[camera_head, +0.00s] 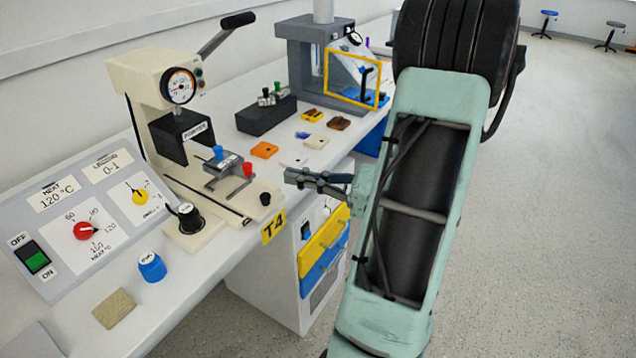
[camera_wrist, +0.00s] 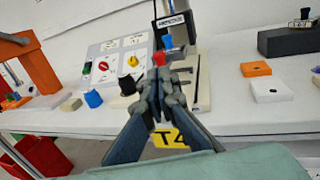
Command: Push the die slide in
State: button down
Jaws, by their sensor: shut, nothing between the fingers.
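A cream hot press (camera_head: 150,85) with a dial gauge and a black head stands on the bench. A grey die slide (camera_head: 218,186) with a blue knob (camera_head: 218,152) and a red knob (camera_head: 247,169) sits on its base, sticking out in front of the black head. My gripper (camera_head: 288,176) is shut and empty, in front of the press, to the right of the slide and apart from it in the head view. In the wrist view my gripper (camera_wrist: 160,75) points toward the press and hides part of the slide; the red knob (camera_wrist: 159,58) shows just above the fingertips.
A control panel (camera_head: 90,215) with switch and dials stands left. A black knob (camera_head: 190,214), blue knob (camera_head: 151,266) and tan block (camera_head: 114,308) are nearby. Small orange and white blocks lie right of the press. A yellow T4 label (camera_head: 273,226) marks the bench edge.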

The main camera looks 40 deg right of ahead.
jog(key=b+x, duration=0.1)
jog(key=x, duration=0.5)
jog(key=shift+w+a, duration=0.15)
jog(key=shift+w, duration=0.2)
jog(key=x, duration=0.3)
jog(key=d+p+x, duration=0.1)
jog(key=shift+w+a, duration=0.2)
jog(key=shift+w, duration=0.25)
